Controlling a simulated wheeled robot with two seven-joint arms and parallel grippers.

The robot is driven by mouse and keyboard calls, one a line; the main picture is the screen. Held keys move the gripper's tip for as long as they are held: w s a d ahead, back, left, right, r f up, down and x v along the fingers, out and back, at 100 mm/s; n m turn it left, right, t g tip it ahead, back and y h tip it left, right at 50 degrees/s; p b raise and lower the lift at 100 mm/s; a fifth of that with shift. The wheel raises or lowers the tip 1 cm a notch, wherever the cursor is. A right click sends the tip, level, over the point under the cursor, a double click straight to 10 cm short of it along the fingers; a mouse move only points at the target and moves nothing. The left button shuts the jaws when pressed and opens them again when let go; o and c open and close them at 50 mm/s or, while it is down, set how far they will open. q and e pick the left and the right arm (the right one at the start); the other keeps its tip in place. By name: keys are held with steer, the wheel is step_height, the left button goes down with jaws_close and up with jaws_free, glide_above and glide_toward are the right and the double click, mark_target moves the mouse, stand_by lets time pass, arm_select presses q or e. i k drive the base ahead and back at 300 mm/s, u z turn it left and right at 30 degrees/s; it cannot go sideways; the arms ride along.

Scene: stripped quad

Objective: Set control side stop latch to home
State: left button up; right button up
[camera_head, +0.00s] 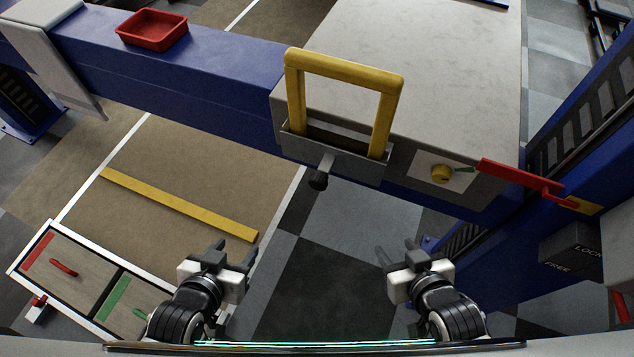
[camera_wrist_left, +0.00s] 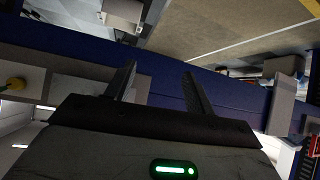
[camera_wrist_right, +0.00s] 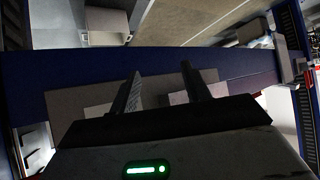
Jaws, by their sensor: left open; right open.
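I cannot tell for certain which part is the stop latch. A red lever (camera_head: 515,176) sticks out at the right end of the blue beam, by a dark block marked LOCK and FREE (camera_head: 571,247). A yellow knob (camera_head: 440,173) with a green pointer sits on a pale plate left of the lever. A black-tipped plunger (camera_head: 318,178) hangs below the yellow handle. My left gripper (camera_head: 228,262) is open and empty, low in the head view. My right gripper (camera_head: 412,258) is open and empty, below the knob and lever. Both are apart from these parts.
A yellow handle frame (camera_head: 343,68) stands in a grey bracket on the blue beam (camera_head: 220,85). A red tray (camera_head: 152,29) rests on the beam at left. A white-edged board with red and green areas (camera_head: 87,272) lies lower left. Checkered floor shows between my grippers.

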mark_target(318, 181)
steer(key=z, duration=0.2)
steer(key=k, duration=0.55)
steer(key=z, duration=0.65)
steer(key=k, duration=0.8)
steer(key=u, duration=0.2)
steer(key=i, duration=0.65)
steer(key=u, duration=0.35)
